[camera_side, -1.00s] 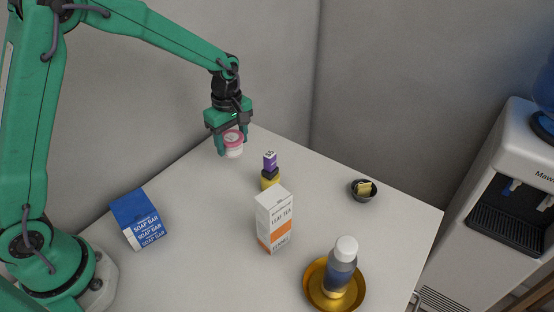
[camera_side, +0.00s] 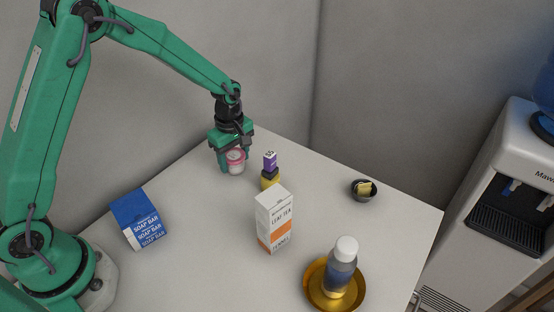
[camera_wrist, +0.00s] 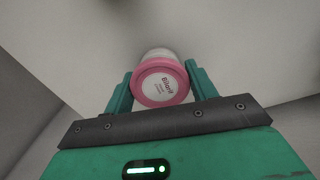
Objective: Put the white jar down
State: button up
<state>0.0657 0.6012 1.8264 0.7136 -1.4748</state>
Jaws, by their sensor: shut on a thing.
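The white jar (camera_side: 236,167) has a pink-rimmed lid and is between the fingers of my gripper (camera_side: 234,164), near the back left edge of the counter. In the wrist view the lid of the jar (camera_wrist: 162,82) faces the camera, with a finger of my gripper (camera_wrist: 161,88) on each side. The gripper is shut on the jar. The jar is at or just above the counter top; I cannot tell whether its base touches.
The counter (camera_side: 200,250) also holds a blue soap bar box (camera_side: 138,218), a leaf tea carton (camera_side: 274,220), a purple item on a yellow one (camera_side: 270,170), a dark bowl (camera_side: 364,190), and a bottle (camera_side: 341,265) on a gold dish (camera_side: 355,297). Room around the jar's left is clear.

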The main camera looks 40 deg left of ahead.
aim_at(234, 154)
jog(key=shift+f, duration=0.1)
jog(key=o, duration=1)
notch_tip(234, 154, up, 12)
jog(key=shift+r, duration=0.15)
dwell(0.7)
